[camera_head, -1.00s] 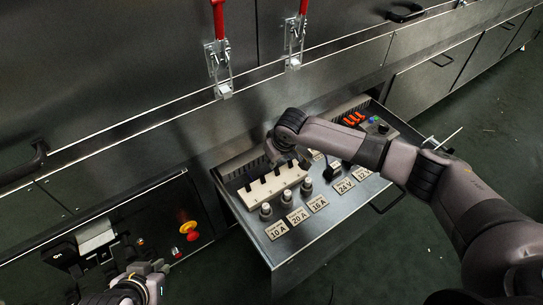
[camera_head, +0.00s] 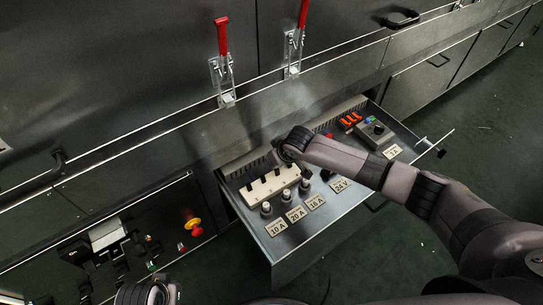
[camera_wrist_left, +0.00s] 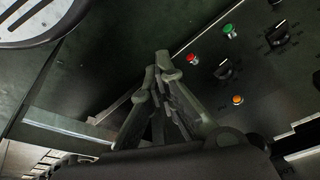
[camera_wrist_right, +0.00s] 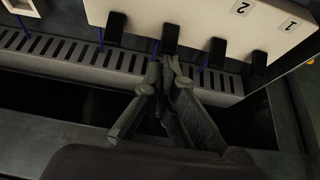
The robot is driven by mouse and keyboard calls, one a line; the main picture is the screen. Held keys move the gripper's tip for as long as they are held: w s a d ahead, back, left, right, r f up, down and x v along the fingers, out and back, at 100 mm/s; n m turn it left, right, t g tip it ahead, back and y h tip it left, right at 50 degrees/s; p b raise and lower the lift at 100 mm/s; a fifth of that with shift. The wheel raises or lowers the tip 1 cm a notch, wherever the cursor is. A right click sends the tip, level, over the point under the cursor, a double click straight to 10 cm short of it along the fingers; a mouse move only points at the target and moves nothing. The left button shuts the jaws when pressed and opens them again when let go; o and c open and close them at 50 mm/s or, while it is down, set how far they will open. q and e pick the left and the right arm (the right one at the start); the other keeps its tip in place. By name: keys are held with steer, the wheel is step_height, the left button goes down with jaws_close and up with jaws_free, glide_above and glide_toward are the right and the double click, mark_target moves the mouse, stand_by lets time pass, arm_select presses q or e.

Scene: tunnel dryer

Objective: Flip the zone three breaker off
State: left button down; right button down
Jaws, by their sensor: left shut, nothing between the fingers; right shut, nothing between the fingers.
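The breaker block (camera_head: 262,192) is a pale bar with a row of black levers in the open drawer. In the right wrist view its labels 1 and 2 show upside down beside two levers at the right. Counting from label 1, the third lever (camera_wrist_right: 170,38) is in the middle; its own label is out of view. My right gripper (camera_wrist_right: 165,65) is shut and empty, its tips right by the lower end of that lever; I cannot tell whether they touch. In the head view the wrist mostly hides its fingers. My left gripper (camera_wrist_left: 165,68) is shut and empty, near a dark control panel.
The drawer (camera_head: 290,240) also holds fuses, labels such as 10 A, orange switches (camera_head: 350,119) and a knob box (camera_head: 376,133). A slotted duct (camera_wrist_right: 80,55) runs behind the block. Red-handled clamps (camera_head: 222,60) stand above. A red emergency stop (camera_head: 194,228) is on the left panel.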

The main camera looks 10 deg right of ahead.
steer(key=p, duration=0.1)
steer(key=s+t+p, duration=0.1)
steer(key=shift+d+r+t+y+p, duration=0.2)
steer(key=shift+t+y+p, duration=0.1)
steer(key=shift+y, duration=0.1)
steer(key=shift+s+t, duration=0.25)
steer(key=shift+t, duration=0.05)
steer(key=shift+s+d+f+t+y, duration=0.1)
steer(key=shift+s+d+t+y, duration=0.1)
steer(key=shift+s+t+y, duration=0.25)
steer(key=shift+w+r+t, duration=0.2)
steer(key=shift+w+t, duration=0.05)
arm_select(q)
steer(key=s+f, duration=0.3)
steer(key=f, duration=0.8)
steer(key=shift+g, duration=0.3)
steer(key=shift+a+f+p, duration=0.15)
steer(key=shift+p, duration=0.15)
